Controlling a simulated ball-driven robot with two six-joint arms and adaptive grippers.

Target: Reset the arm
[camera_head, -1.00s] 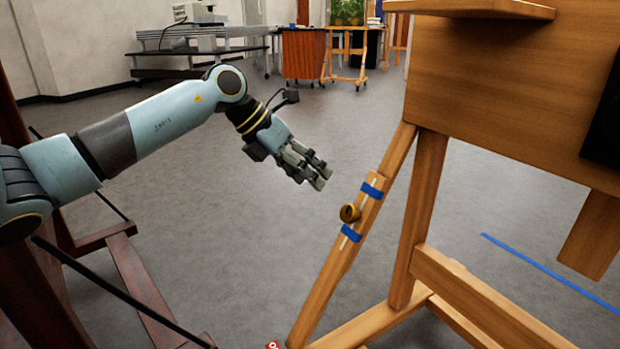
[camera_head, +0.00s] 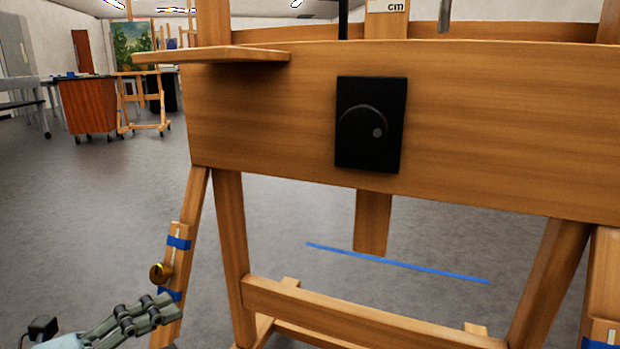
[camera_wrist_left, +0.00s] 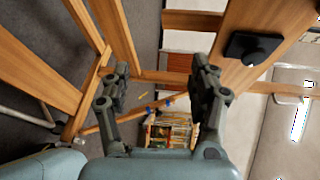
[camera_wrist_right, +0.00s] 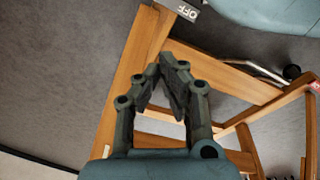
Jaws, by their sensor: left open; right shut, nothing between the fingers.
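My left gripper (camera_head: 150,314) is low at the left in the head view, its arm entering at the bottom left corner. It overlaps the lower part of a slanted wooden leg in the picture. In the left wrist view the left gripper (camera_wrist_left: 160,78) has its fingers wide apart with nothing held between them. My right gripper (camera_wrist_right: 168,62) shows only in the right wrist view. Its fingertips meet and hold nothing, in front of wooden beams. Most of both arms is hidden.
A large wooden easel (camera_head: 270,115) fills the middle and right, bearing a black panel with a round dial (camera_head: 370,152). A brass knob (camera_head: 160,272) sits between blue tapes on the slanted leg. A blue line (camera_head: 395,263) crosses the grey floor. An OFF label (camera_wrist_right: 187,11) is on a beam.

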